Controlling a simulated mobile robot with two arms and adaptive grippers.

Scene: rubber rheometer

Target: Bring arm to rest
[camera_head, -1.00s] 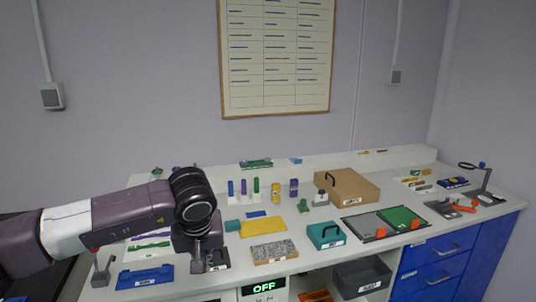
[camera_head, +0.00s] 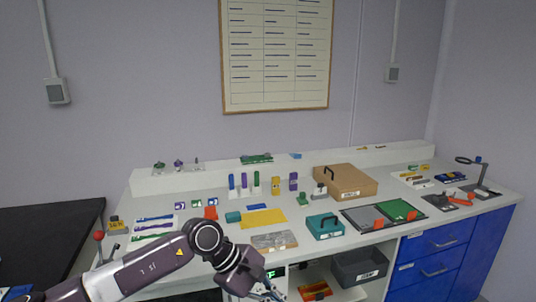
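My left gripper (camera_head: 266,292) is low in the camera_head view, in front of the bench's front edge. Its arm comes in from the lower left. The fingertips are small, dark and partly cut off by the bottom of the picture, so I cannot tell whether they are open or shut. No held object can be made out. The white bench top (camera_head: 345,243) stands behind the arm. My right gripper is not in view.
On the bench are a teal case (camera_head: 325,229), a brown box (camera_head: 345,182), a yellow mat (camera_head: 264,219) and a grey-green tray (camera_head: 385,214). A red-knobbed lever (camera_head: 99,237) stands at the left. Blue drawers (camera_head: 437,262) are at right. A grey bin (camera_head: 359,267) sits below.

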